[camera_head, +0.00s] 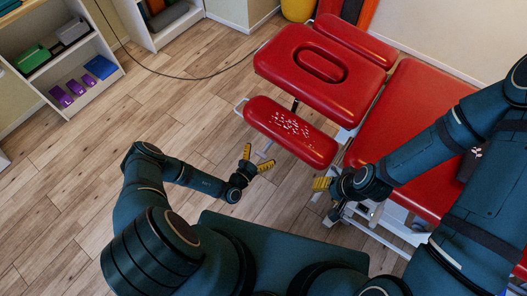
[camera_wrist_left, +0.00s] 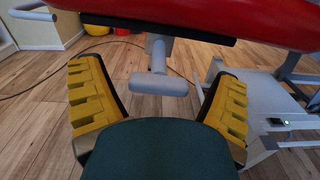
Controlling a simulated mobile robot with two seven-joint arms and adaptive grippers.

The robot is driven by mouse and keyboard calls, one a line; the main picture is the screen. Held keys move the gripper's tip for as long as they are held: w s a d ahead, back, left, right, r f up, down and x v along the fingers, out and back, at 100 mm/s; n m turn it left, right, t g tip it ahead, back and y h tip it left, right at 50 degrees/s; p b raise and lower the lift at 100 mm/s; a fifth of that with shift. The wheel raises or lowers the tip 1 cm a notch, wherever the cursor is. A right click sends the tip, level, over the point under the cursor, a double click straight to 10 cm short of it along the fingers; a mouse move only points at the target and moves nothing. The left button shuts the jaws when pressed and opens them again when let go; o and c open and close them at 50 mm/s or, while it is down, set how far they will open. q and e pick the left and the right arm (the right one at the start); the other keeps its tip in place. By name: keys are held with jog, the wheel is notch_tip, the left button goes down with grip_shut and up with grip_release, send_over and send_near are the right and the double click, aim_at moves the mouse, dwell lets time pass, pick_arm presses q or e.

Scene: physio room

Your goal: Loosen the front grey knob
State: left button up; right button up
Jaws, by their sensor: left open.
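The grey knob (camera_wrist_left: 158,84) is a T-shaped handle under the front edge of the red armrest pad (camera_head: 290,131). It shows in the left wrist view, hanging from a short grey stem. My left gripper (camera_head: 259,157) is open below the pad's left part in the head view. In the left wrist view its yellow fingers stand to the left and right of the knob, apart from it, with nothing held. In the head view the knob is small and hard to make out. My right gripper (camera_head: 322,184) is beside the couch frame, its yellow fingers seen nearly edge-on.
The red couch (camera_head: 403,135) and its headrest (camera_head: 314,67) stand on a white metal frame at the right. A black cable (camera_head: 190,77) crosses the wooden floor. White shelves (camera_head: 98,52) hold coloured items at the upper left.

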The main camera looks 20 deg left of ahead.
pick_arm(q)
jog(key=shift+x, duration=0.95)
